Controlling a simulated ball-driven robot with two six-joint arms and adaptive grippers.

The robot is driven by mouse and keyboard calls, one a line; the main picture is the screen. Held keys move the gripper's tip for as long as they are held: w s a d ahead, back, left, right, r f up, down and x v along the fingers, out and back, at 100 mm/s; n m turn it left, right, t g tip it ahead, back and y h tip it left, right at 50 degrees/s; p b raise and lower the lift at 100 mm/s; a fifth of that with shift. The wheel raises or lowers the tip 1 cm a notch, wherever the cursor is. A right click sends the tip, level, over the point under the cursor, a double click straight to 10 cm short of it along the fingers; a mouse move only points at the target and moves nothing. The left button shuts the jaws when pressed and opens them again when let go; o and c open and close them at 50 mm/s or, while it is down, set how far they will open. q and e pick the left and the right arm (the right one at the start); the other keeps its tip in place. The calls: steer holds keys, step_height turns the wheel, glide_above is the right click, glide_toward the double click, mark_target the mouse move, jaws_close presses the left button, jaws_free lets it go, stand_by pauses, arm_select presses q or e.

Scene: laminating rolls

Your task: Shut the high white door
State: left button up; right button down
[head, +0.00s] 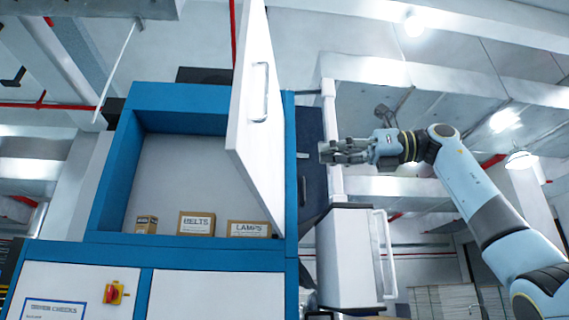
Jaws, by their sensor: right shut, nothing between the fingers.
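The high white door (258,110) stands open on the blue cabinet (103,180). It is hinged at the opening's right side and swung out toward me, with a pale bar handle (260,92) on the face turned to me. My right gripper (324,152) is shut and empty. It shows to the right of the door and of the cabinet's right edge, apart from the door in the picture. My left gripper is out of view.
Inside the cabinet are a small brown box (146,225), a BELTS box (196,224) and a LAMPS box (249,229). A red rotary switch (114,293) is on the lower panel. A white unit with a handle (345,258) stands at the right, below my gripper.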

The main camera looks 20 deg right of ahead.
mark_target(249, 155)
steer(key=p+x, duration=0.4)
steer(key=x, duration=0.8)
steer(key=shift+w+a, duration=0.2)
steer(key=shift+a, duration=0.05)
steer(key=shift+w+a+f, duration=0.1)
steer(key=shift+w+a, duration=0.15)
steer(key=shift+a, duration=0.25)
